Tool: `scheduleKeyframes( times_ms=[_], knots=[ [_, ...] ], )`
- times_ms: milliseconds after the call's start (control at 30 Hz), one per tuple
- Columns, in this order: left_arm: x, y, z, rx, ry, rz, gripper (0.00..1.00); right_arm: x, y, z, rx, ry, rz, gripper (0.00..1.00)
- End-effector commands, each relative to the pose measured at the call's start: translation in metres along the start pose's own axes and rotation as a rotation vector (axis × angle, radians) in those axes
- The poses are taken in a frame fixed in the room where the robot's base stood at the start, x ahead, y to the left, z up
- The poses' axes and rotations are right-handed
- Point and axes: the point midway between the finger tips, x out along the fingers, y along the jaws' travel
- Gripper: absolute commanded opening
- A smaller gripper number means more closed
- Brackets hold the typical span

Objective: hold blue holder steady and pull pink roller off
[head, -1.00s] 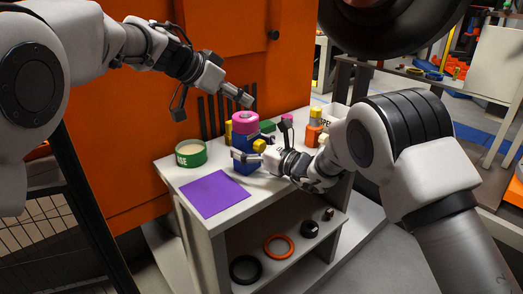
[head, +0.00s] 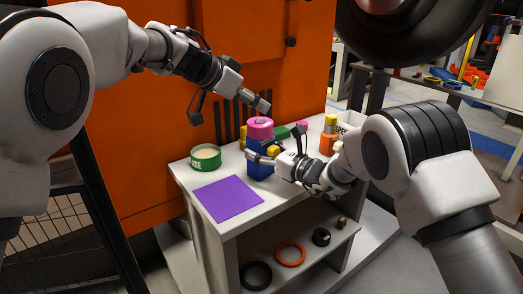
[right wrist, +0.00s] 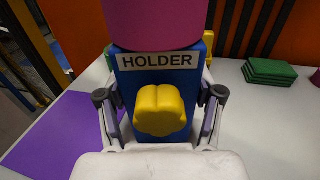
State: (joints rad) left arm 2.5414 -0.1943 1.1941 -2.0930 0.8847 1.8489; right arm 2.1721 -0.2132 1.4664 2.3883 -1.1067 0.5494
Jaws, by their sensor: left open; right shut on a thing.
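The blue holder (head: 260,168), labelled HOLDER, stands upright on the white table. The pink roller (head: 260,131) sits on top of it and also fills the top of the right wrist view (right wrist: 157,22). My right gripper (head: 273,152) is shut on the blue holder, with fingers on both sides of its front in the right wrist view (right wrist: 161,98). A yellow lobed knob (right wrist: 160,110) on the holder lies between these fingers. My left gripper (head: 230,110) is open and empty, above and left of the roller, apart from it.
A green tub (head: 206,158) and a purple mat (head: 230,199) lie left of the holder. Green pads (right wrist: 269,72) lie behind to the right. An orange machine wall (head: 190,30) rises behind the table. Rings lie on the lower shelf.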

Motion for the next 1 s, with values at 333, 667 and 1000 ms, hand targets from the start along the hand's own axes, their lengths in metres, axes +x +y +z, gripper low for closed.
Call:
scheduleKeyframes(
  times_ms=[333, 667, 1000],
  knots=[
    [-0.014, -0.017, 0.022, -0.11, -0.186, -0.113, 0.84, 0.0, 0.0, 0.0, 0.0, 0.001, 0.0, 0.25],
    [0.024, -0.023, 0.033, -0.122, -0.203, -0.125, 0.84, 0.0, 0.0, 0.0, 0.0, 0.0, 0.0, 0.25],
    [0.068, -0.028, 0.042, -0.122, -0.2, -0.125, 0.84, 0.0, 0.0, 0.0, 0.0, 0.0, 0.0, 0.25]
  ],
)
